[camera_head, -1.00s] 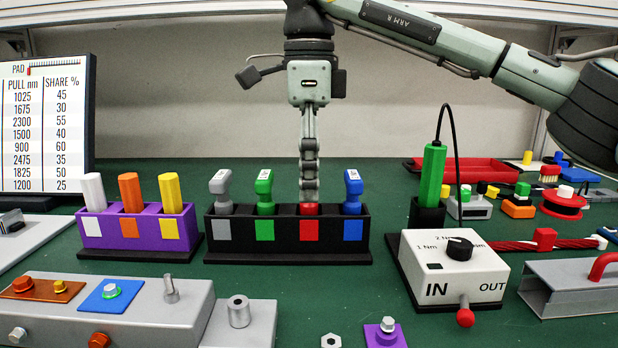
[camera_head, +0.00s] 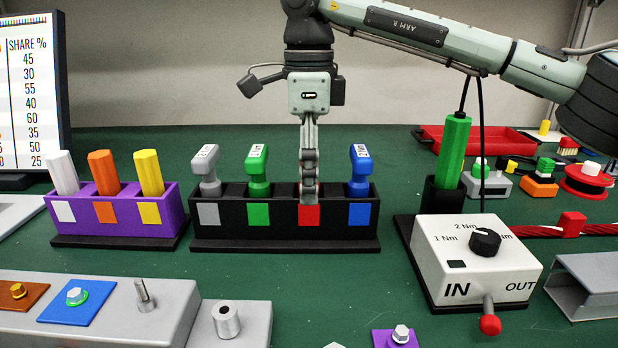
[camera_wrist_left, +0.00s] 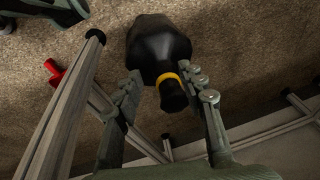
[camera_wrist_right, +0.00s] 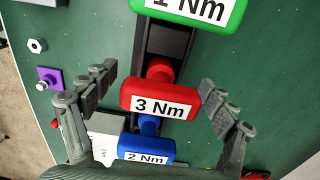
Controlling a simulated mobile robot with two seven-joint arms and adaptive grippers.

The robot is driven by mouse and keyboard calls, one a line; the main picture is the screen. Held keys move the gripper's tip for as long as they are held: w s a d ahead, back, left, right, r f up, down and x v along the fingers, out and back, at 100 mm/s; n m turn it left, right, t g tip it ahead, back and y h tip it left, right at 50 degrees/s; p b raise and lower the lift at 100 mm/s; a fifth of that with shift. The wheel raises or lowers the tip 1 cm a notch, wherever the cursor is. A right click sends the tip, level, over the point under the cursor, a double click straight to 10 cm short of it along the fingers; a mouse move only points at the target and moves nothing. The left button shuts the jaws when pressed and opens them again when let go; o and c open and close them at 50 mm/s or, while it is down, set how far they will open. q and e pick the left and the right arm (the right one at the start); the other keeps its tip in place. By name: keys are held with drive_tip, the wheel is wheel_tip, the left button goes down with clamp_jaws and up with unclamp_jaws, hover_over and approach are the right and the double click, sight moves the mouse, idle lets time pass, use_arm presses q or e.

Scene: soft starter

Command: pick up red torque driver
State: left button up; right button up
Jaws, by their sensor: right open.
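The red torque driver (camera_wrist_right: 160,100), labelled 3 Nm, stands in the black rack (camera_head: 235,245) between the green driver (camera_head: 258,172) and the blue driver (camera_head: 359,172). In the head view my right gripper hides it; only the red square on the rack front shows. My right gripper (camera_wrist_right: 157,92) is open, with one finger on each side of the red driver's handle in the right wrist view and gaps visible beside it. My left gripper (camera_wrist_left: 166,88) is open over the floor, away from the table, with a black and yellow object (camera_wrist_left: 158,55) beyond its fingers.
A grey driver (camera_head: 205,172) stands at the rack's left end. A purple holder (camera_head: 85,218) with white, orange and yellow pieces is further left. A white control box (camera_head: 465,262) and a green tool (camera_head: 452,150) stand to the right.

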drive_tip(key=shift+f, duration=0.45)
drive_tip(key=c, duration=1.3)
wheel_tip(320, 180, up, 10)
drive_tip(key=shift+r, duration=0.1)
drive_tip(key=shift+c, duration=0.2)
drive_tip(key=o, duration=0.6)
drive_tip(key=c, duration=0.6)
